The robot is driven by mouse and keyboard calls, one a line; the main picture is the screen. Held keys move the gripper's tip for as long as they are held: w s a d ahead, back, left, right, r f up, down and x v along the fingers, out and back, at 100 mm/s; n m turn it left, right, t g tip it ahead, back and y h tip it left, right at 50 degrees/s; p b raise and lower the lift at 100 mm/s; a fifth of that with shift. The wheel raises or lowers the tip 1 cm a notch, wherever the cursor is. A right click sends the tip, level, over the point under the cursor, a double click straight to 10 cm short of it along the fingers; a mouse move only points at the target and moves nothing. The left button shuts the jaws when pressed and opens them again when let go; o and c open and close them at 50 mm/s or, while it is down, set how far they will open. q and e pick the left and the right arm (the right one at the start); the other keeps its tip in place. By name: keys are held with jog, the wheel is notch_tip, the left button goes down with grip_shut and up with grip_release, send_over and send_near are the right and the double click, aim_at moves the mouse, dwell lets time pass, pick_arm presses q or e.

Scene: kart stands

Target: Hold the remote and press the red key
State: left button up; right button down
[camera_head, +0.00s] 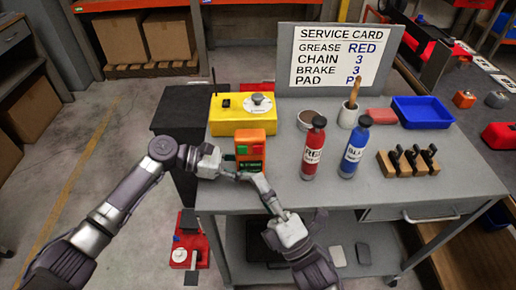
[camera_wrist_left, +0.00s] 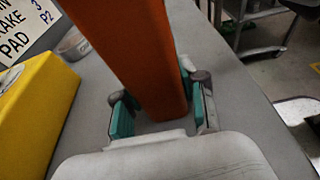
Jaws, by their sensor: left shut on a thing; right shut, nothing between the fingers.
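The orange remote (camera_head: 250,141) stands upright near the front left of the grey cart top. Its face carries small red and green keys and a dark lower part. My left gripper (camera_head: 230,165) comes from the left and is shut on the remote; the left wrist view shows the tall orange side of the remote (camera_wrist_left: 135,50) between the teal finger pads of this gripper (camera_wrist_left: 160,112). My right gripper (camera_head: 243,177) is shut and empty, its tip just in front of the remote's lower part. I cannot tell if it touches.
A yellow box (camera_head: 228,117) with a grey knob stands behind the remote. A red bottle (camera_head: 313,150) and a blue bottle (camera_head: 355,149) stand to the right.

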pick_arm(q)
jog(key=o, duration=1.1)
jog(key=shift+a, duration=0.1)
